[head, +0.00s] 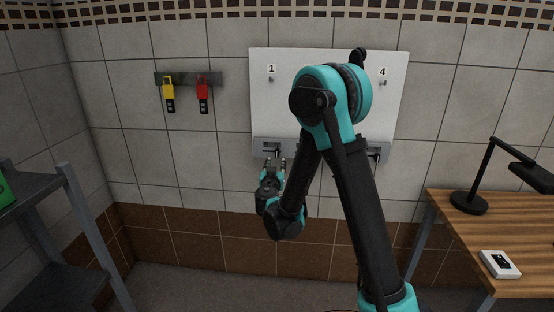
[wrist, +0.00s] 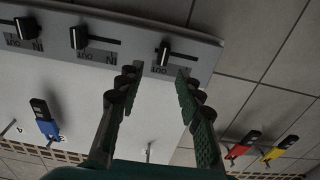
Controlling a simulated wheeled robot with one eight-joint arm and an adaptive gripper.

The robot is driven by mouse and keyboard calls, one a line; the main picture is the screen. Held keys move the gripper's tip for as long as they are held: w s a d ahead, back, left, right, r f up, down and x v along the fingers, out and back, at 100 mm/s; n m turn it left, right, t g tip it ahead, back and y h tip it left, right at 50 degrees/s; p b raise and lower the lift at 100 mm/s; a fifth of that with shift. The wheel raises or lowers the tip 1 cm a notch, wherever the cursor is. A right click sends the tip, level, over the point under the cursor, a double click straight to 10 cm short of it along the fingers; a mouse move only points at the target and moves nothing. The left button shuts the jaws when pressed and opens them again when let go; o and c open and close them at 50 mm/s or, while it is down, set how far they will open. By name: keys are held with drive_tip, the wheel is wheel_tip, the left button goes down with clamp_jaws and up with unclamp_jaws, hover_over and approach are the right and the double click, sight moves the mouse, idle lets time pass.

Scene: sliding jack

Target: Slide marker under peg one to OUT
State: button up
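The white board (head: 262,100) hangs on the tiled wall, with peg one (head: 271,79) at its upper left, bare. Below it, the black marker (head: 277,153) sits in a slot on the grey strip. In the wrist view, turned about, this marker (wrist: 163,52) stands toward the slot's left part, near the "OUT" label (wrist: 160,70); the label on the other side is hidden by a finger. My gripper (head: 274,166) is just below the strip. In the wrist view my gripper (wrist: 157,76) is open and empty, its fingers apart, the marker showing ahead between them, not gripped.
Other markers (wrist: 78,37) stand along the strip. A blue tag (wrist: 46,122) hangs on the board. A yellow tag (head: 168,90) and red tag (head: 202,92) hang on a rack at left. A shelf stands far left, a wooden table (head: 460,232) with lamp right.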

drive_tip(key=s, duration=0.5)
drive_tip(key=shift+w, duration=0.1)
drive_tip(key=s+d+f+m+g+h, duration=0.15)
drive_tip(key=s+d+g, duration=0.25)
drive_tip(key=d, duration=0.8)
drive_tip(key=s+d+f+m+g+h, duration=0.1)
drive_tip(key=s+d+f+g+h, duration=0.3)
drive_tip(key=d, duration=0.8)
drive_tip(key=s+d+f+n+g+y, duration=0.1)
drive_tip(key=s+f+g+y, duration=0.2)
drive_tip(key=s, duration=0.8)
drive_tip(key=s+d+f+n+g+y, duration=0.1)
drive_tip(key=s+f+n+g+y, duration=0.1)
drive_tip(key=s, duration=0.9)
drive_tip(key=shift+s+d+f+g+y, duration=0.2)
drive_tip(key=shift+s+f+g+y, duration=0.15)
drive_tip(key=shift+f+y, duration=0.2)
